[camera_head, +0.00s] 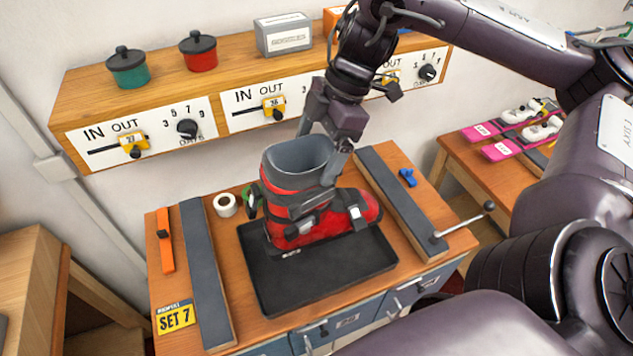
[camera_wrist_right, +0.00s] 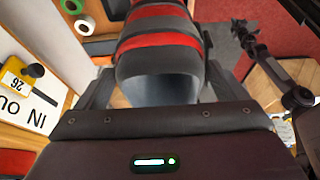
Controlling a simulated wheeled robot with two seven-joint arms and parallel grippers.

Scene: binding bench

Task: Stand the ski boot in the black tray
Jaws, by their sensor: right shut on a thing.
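The red, black and grey ski boot (camera_head: 310,204) is upright at the black tray (camera_head: 325,285), its toe pointing right. It covers the back part of the tray, and I cannot tell whether its sole rests on the tray floor. My right gripper (camera_head: 324,160) reaches down from above and is shut on the boot's upper cuff, one finger on each side. In the right wrist view the boot's cuff (camera_wrist_right: 163,55) lies between the two fingers (camera_wrist_right: 158,95). My left gripper is not in view.
Dark padded rails (camera_head: 207,270) flank the tray. A tape roll (camera_head: 226,205) and a green roll sit behind it. A metal rod with a knob (camera_head: 463,224) sticks out at right. A shelf with pots and dials (camera_head: 250,70) overhangs behind. The tray's front is bare.

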